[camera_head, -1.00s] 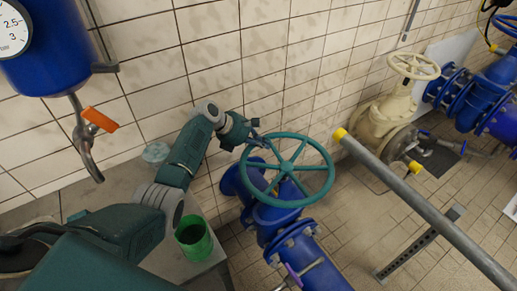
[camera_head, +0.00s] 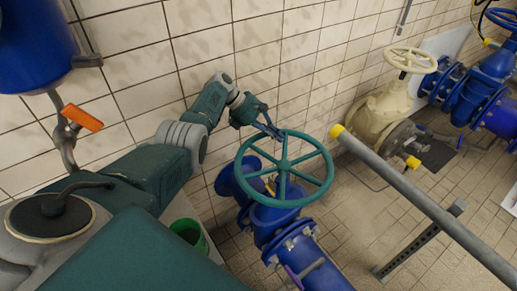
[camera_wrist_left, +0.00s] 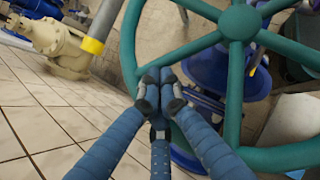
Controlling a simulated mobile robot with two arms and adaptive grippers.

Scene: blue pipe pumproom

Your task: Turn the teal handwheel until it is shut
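The teal handwheel (camera_head: 283,164) sits tilted on top of a blue valve (camera_head: 280,215) in the middle of the head view. Its hub (camera_wrist_left: 239,21), spokes and part of its rim fill the upper right of the left wrist view. My left gripper (camera_head: 274,131) is at the wheel's far rim, near the end of a spoke. In the wrist view its blue fingers (camera_wrist_left: 158,80) are drawn together with their tips over the place where that spoke meets the rim. They hide the exact contact. My right gripper is out of view.
A grey pipe with a yellow end (camera_head: 420,205) runs close to the wheel's right side. A cream valve (camera_head: 385,118) stands behind it. A green bucket (camera_head: 188,232) is at lower left. A tiled wall (camera_head: 235,40) rises behind the wheel.

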